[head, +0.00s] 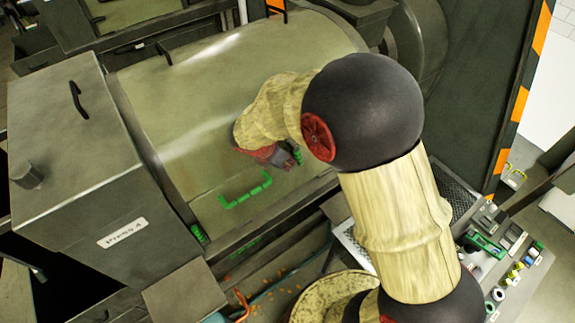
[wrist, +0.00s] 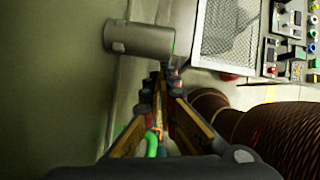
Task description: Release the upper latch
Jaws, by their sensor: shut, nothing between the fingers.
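The press labelled Press 4 has a large curved green-grey cover (head: 190,120) with a bright green handle (head: 245,189) on its lower part. A small green latch (head: 297,154) shows at the cover's lower right edge, right beside my gripper (head: 284,161). Another small green latch (head: 198,234) is at the cover's lower left corner. My gripper is shut and empty, and my arm partly hides it in the head view. In the wrist view its fingers (wrist: 161,82) come together at the tips. A green curved piece (wrist: 152,145) shows between the finger bases; I cannot tell which part it is.
A grey cylinder (wrist: 140,39) juts out close ahead of the fingertips, beside the pale machine wall (wrist: 60,80). A striped post (head: 520,90) stands at the back right.

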